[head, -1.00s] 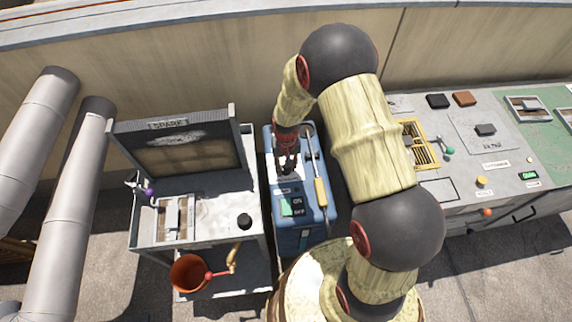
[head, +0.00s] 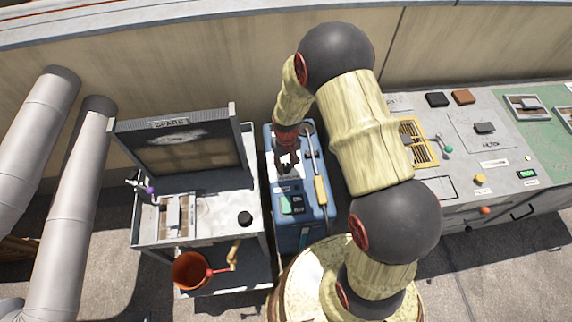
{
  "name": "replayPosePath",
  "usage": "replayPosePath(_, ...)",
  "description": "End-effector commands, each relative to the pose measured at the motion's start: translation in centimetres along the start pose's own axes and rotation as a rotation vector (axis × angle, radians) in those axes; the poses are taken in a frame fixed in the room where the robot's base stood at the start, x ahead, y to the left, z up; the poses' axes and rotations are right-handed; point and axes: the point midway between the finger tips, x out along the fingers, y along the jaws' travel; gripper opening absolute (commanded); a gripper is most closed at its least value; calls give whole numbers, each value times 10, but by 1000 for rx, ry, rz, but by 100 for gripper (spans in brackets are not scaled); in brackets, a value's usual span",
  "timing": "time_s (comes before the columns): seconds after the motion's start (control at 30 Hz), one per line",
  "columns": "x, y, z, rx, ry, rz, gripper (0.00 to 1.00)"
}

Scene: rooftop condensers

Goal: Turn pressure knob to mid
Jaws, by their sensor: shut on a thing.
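A blue machine (head: 288,230) stands between the grey cart and my arm, with a white panel on its top. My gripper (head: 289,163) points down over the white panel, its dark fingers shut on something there. The pressure knob is not clearly visible; the fingers cover the spot where they grip, so its setting cannot be read. In front of the fingers are a green button or display (head: 285,204) and small dark labelled switches (head: 298,203).
A yellow-handled lever (head: 320,190) lies along the machine's right side, close to my gripper. Left is a grey cart with an upright SPARE panel (head: 180,150), a black knob (head: 245,218) and an orange bucket (head: 191,270). A grey workbench (head: 440,190) stands right.

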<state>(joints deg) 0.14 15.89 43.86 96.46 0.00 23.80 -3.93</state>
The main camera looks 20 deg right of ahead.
Motion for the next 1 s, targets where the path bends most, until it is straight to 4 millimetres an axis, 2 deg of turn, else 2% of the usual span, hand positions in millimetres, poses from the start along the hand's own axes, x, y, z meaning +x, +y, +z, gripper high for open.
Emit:
replayPosePath(0.33, 0, 0, 0, 1, 0, 0, 49)
replayPosePath(0.67, -2, 0, 0, 1, 1, 0, 49)
replayPosePath(0.83, -19, 0, -2, 1, 4, 0, 49)
replayPosePath(1.0, -54, 0, -2, 1, 6, 0, 49)
